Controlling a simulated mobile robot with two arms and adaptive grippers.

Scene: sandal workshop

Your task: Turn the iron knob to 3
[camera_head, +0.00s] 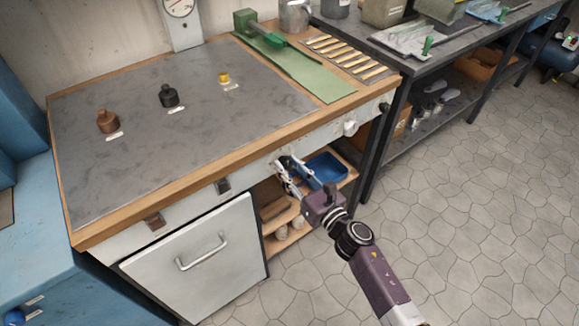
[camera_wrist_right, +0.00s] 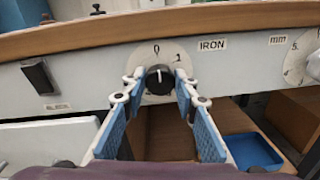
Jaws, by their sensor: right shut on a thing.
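The iron knob (camera_wrist_right: 160,78) is black with a white mark and sits on a pale round dial (camera_wrist_right: 148,96) on the workbench's front panel. Its mark points about straight up, near the 0; a 1 shows to the right of it. The label IRON (camera_wrist_right: 212,45) is right of the dial. My right gripper (camera_wrist_right: 159,84) is shut on the knob, one finger on each side, and partly covers the dial. In the head view my right gripper (camera_head: 287,168) is at the bench front and the knob is mostly hidden. My left gripper is not in view.
A second dial, marked mm (camera_wrist_right: 303,62), is to the right on the panel. A blue tray (camera_head: 326,167) is on the shelf below. A cabinet door with a handle (camera_head: 202,252) is at lower left. Open floor (camera_head: 470,220) lies to the right.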

